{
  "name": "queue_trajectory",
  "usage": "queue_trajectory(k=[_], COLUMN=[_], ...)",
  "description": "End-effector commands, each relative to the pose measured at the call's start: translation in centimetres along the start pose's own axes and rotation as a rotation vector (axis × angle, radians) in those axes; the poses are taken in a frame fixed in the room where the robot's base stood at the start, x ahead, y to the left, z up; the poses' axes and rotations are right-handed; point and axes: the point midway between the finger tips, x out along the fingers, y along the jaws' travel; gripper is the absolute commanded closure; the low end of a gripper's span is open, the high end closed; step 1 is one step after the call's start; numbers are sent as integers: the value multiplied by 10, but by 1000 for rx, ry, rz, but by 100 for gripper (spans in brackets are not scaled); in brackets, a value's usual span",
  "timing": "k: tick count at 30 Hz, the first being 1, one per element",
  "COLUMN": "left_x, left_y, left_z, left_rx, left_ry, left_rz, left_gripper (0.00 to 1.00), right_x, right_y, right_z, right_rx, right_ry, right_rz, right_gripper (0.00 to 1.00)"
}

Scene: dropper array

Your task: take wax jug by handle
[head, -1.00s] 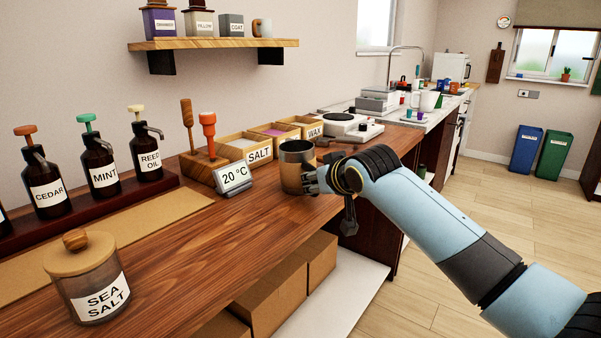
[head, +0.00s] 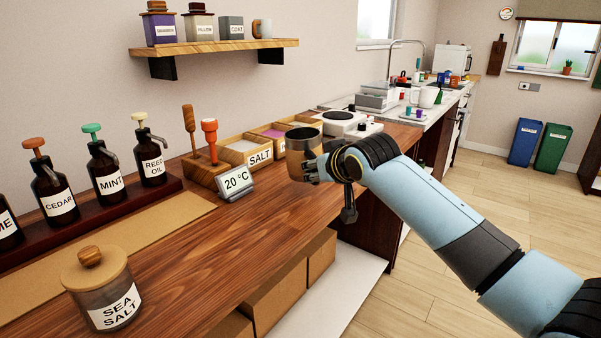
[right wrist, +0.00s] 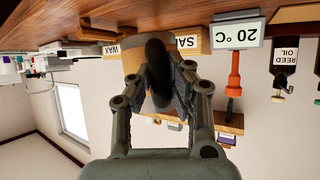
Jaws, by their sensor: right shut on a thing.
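My right gripper (head: 319,168) is shut at the jug's right side, and the jug appears raised a little above the wooden counter. In the right wrist view, which is upside down, a dark handle (right wrist: 158,62) lies between the two fingers of the right gripper (right wrist: 166,88). The tan jug body (right wrist: 133,56) shows behind it, partly hidden. My left gripper is not in view.
The sea salt jar (head: 104,292) is at the front left. Pump bottles (head: 107,172) line the left. The counter's middle is clear.

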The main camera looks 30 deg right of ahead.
Motion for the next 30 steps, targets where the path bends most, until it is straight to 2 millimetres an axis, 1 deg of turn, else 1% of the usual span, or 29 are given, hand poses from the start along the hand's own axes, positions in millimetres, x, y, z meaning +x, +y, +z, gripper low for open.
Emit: queue_trajectory(k=[1,18,27,30], left_x=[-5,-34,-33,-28], left_y=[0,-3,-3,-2], left_z=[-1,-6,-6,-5], left_rx=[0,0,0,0], left_ry=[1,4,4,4], left_rz=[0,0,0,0], left_gripper=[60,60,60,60], right_x=[-3,-16,-15,-19], right_y=[0,0,0,-3], right_z=[-6,-30,-29,-22], right_rx=[0,0,-1,-8], right_ry=[4,3,3,2], right_rz=[0,0,-1,-16], right_gripper=[100,100,100,100])
